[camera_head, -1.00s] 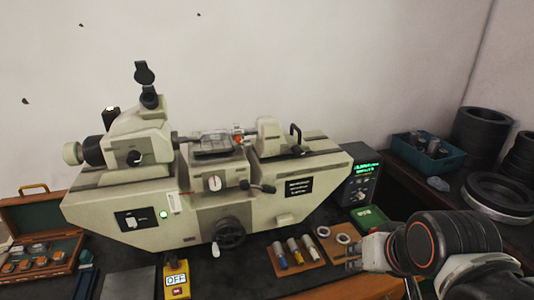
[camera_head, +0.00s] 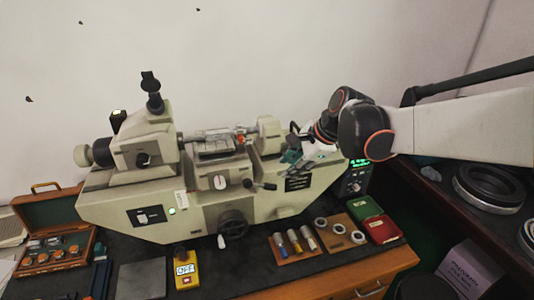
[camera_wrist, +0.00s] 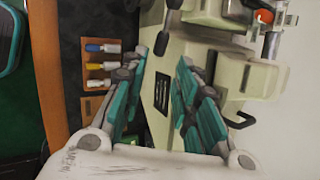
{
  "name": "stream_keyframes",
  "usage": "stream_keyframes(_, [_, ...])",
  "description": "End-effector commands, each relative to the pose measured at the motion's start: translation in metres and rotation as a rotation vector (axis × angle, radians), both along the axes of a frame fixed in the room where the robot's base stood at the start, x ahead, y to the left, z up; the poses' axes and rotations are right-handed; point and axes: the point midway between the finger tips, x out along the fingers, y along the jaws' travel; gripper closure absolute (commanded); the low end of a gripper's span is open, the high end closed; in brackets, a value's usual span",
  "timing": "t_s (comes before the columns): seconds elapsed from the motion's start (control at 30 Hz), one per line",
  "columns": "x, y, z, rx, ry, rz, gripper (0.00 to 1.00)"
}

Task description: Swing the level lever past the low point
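The pale green measuring machine (camera_head: 150,206) stands on the dark bench. A short lever with a dark knob (camera_head: 264,186) sticks out to the right from its front face, below the stage; I take this as the level lever. A dark-knobbed lever, probably the same one, shows in the wrist view (camera_wrist: 163,38), beyond the fingertips. My gripper (camera_wrist: 160,68) is open and empty, its teal fingers spread apart. In the head view my gripper (camera_head: 292,157) is in front of the machine's right part, above and right of the lever, apart from it.
A black handwheel (camera_head: 232,222) is low on the machine's front. A black U-shaped handle (camera_wrist: 240,119) sits beside the right finger in the wrist view. A board with several plugs (camera_head: 294,243), one with rings (camera_head: 341,233), and a yellow OFF box (camera_head: 185,270) lie in front.

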Motion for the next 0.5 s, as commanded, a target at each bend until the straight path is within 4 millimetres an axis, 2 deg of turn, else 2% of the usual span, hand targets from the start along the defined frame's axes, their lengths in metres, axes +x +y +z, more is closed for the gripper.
stream_keyframes(0.23, [0.011, 0.008, -0.012, 0.021, 0.02, -0.024, 0.72])
stream_keyframes(0.5, [0.027, 0.029, -0.054, 0.022, 0.02, -0.022, 0.72])
